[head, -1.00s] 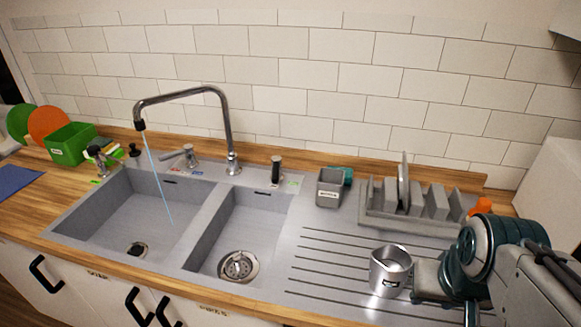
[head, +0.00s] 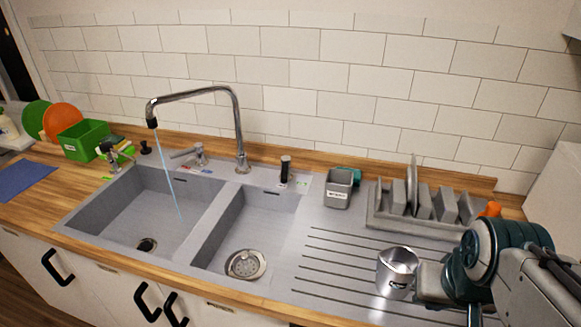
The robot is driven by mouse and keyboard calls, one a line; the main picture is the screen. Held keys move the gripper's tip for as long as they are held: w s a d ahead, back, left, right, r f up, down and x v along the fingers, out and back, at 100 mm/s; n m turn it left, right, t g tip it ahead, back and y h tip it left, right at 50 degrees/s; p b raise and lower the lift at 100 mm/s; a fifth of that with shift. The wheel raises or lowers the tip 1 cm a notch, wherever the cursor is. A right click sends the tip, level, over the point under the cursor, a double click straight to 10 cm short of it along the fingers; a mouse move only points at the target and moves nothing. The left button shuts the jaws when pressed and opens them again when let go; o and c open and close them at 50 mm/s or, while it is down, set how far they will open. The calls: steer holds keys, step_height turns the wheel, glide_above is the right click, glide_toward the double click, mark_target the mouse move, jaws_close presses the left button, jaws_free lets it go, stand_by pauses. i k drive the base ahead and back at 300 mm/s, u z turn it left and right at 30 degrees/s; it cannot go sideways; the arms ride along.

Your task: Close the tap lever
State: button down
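The tap lever (head: 187,153) is a short silver handle on a round base, left of the tap's foot at the back of the sink. It points left. The tall chrome tap (head: 239,130) arches over the left basin (head: 150,205), and a thin stream of water (head: 168,175) runs from its spout. My gripper (head: 425,283) is at the lower right, far from the lever. A shiny metal pitcher (head: 397,272) is right against its front end. The fingers are hidden, so I cannot tell whether they grip the pitcher.
The right basin (head: 228,235) is empty. A grey dish rack (head: 425,215), a grey container (head: 338,190) and a dark-topped dispenser (head: 284,170) stand along the back. A green box (head: 85,139) and coloured plates (head: 60,120) are at the left. The tiled wall closes the back.

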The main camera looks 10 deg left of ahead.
mark_target(285, 161)
steer(key=u, duration=0.75)
steer(key=k, duration=1.1)
steer(key=u, duration=1.5)
steer(key=i, duration=1.3)
steer(key=z, duration=1.1)
steer(key=i, duration=0.75)
steer(key=z, duration=1.1)
steer(key=i, duration=0.15)
steer(key=z, duration=0.1)
